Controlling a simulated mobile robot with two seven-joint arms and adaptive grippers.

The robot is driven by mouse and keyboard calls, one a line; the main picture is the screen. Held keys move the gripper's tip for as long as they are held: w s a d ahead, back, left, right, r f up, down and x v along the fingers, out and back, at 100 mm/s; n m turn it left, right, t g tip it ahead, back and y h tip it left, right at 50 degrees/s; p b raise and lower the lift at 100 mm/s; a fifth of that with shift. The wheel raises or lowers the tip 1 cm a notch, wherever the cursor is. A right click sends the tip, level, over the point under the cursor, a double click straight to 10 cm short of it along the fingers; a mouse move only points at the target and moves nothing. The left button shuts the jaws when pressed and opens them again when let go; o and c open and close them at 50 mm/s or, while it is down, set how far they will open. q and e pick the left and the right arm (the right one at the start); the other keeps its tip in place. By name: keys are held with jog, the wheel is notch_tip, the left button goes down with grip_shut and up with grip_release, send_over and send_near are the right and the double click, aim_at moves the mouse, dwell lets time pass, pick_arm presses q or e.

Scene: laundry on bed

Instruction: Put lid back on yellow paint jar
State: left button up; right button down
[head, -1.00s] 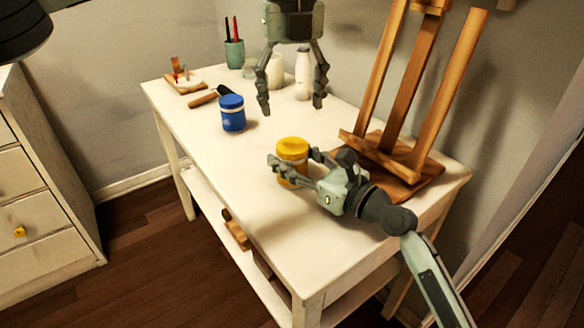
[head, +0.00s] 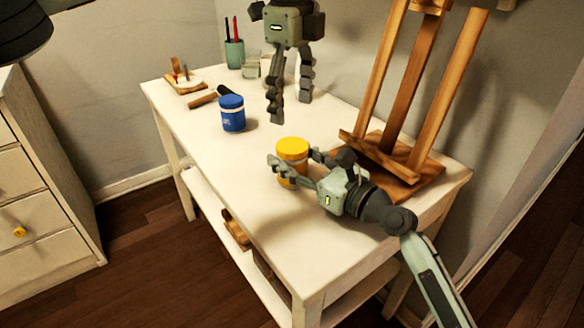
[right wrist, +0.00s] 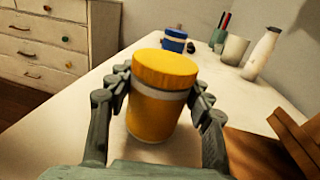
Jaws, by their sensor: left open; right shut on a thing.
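The yellow paint jar (head: 293,177) stands upright on the white table, near its front right part. Its yellow lid (head: 292,149) sits on top, above a pale band; whether it is screwed tight I cannot tell. The jar (right wrist: 153,115) and lid (right wrist: 165,68) also fill the middle of the right wrist view. My right gripper (head: 295,160) is shut around the jar, one finger on each side below the lid. My left gripper (head: 291,110) is open and empty, fingers pointing down, above the table behind the jar and apart from it.
A blue jar (head: 232,114) stands left of the yellow jar. A wooden easel (head: 403,110) rises at the right. A brush (head: 205,98), a small board (head: 186,87) and a green cup with pens (head: 235,54) lie farther back. The table's front left is clear.

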aim_at(292, 145)
pick_arm(q)
notch_tip(292, 145, down, 8)
jog(key=shift+r, duration=0.2)
dwell(0.3)
